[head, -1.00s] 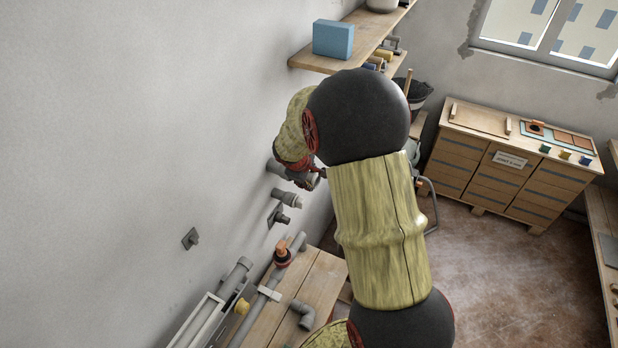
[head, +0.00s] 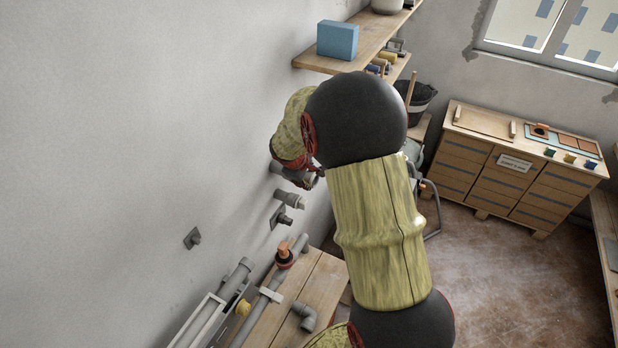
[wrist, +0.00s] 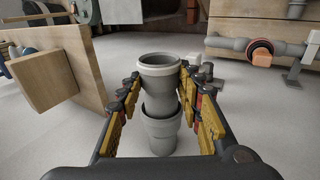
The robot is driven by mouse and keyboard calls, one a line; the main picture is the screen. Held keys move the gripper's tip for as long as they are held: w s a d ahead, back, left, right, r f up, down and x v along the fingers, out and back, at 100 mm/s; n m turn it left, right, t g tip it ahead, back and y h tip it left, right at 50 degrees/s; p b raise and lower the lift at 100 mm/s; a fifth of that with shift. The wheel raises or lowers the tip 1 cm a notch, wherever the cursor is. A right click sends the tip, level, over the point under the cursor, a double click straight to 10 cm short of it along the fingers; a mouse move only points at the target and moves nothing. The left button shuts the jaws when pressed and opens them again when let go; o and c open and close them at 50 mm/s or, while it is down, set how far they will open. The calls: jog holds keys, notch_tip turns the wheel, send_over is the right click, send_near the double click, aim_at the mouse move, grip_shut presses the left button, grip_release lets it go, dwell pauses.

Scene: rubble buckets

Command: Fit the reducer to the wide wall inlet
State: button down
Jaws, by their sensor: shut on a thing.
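My gripper (wrist: 160,84) is shut on the grey reducer (wrist: 159,66), whose round open rim shows between the yellow finger pads in the wrist view. Behind it, towards the wall, is a wider grey socket, the wide wall inlet (wrist: 163,138). The reducer is in line with it, and its far end meets or overlaps the socket's rim. I cannot tell how deep it sits. In the head view my gripper (head: 314,178) is close to the wall at the wide inlet (head: 277,167); my arm hides most of the reducer there.
Two smaller pipe stubs (head: 290,200) (head: 283,219) stick out of the wall nearby. A wooden bench (head: 322,285) with pipes and an elbow (head: 304,316) stands below them. A shelf with a blue box (head: 337,40) is above. Floor on the right is clear.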

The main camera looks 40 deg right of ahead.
jog(key=c, duration=1.1)
grip_release()
jog(key=shift+c, duration=0.2)
jog(key=v, duration=1.2)
